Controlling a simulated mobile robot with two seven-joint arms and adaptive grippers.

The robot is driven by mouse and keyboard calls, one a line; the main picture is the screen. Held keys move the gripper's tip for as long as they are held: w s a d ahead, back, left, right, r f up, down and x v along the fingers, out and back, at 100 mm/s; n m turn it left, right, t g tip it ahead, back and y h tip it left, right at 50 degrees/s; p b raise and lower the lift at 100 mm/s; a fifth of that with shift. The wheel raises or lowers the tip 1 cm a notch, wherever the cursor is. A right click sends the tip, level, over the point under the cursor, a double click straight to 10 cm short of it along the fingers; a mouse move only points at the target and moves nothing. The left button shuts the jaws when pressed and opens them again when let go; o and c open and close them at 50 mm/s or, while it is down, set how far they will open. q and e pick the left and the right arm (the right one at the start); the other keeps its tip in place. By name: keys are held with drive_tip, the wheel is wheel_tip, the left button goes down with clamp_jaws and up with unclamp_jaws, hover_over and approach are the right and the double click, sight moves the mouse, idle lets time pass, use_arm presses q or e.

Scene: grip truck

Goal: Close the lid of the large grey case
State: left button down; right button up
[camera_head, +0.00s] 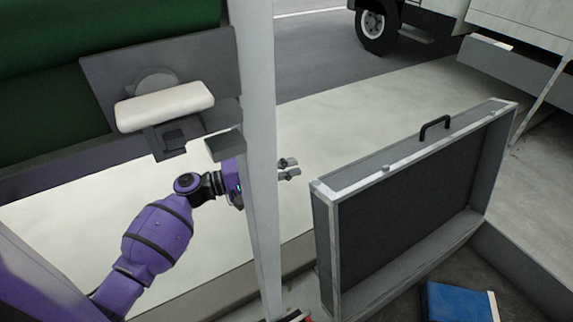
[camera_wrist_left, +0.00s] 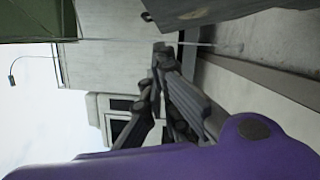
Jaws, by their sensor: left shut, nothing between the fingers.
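The large grey case (camera_head: 468,238) is at the right in the head view. Its lid (camera_head: 405,190) stands upright, dark panel facing me, with pale metal edges and a black handle (camera_head: 435,127) on the top edge. The lower part of the case is partly cut off by the picture's edge. My left gripper (camera_head: 289,169) is to the left of the lid's near corner, apart from it, shut and empty. A white post hides part of its wrist. The fingers also show in the left wrist view (camera_wrist_left: 157,72). My right gripper is not in view.
A white upright post (camera_head: 258,120) stands between my left forearm and the lid. A grey bracket with a white block (camera_head: 165,105) is at upper left. A blue object (camera_head: 460,303) lies in the case area. A truck wheel (camera_head: 373,28) shows far back.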

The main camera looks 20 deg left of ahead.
use_arm(q)
drive_tip(key=w+d+r+p, duration=0.1)
drive_tip(key=w+d+p, duration=0.1)
drive_tip(key=d, duration=0.6)
drive_tip(key=shift+r+p, duration=0.2)
drive_tip(key=shift+p, duration=0.45)
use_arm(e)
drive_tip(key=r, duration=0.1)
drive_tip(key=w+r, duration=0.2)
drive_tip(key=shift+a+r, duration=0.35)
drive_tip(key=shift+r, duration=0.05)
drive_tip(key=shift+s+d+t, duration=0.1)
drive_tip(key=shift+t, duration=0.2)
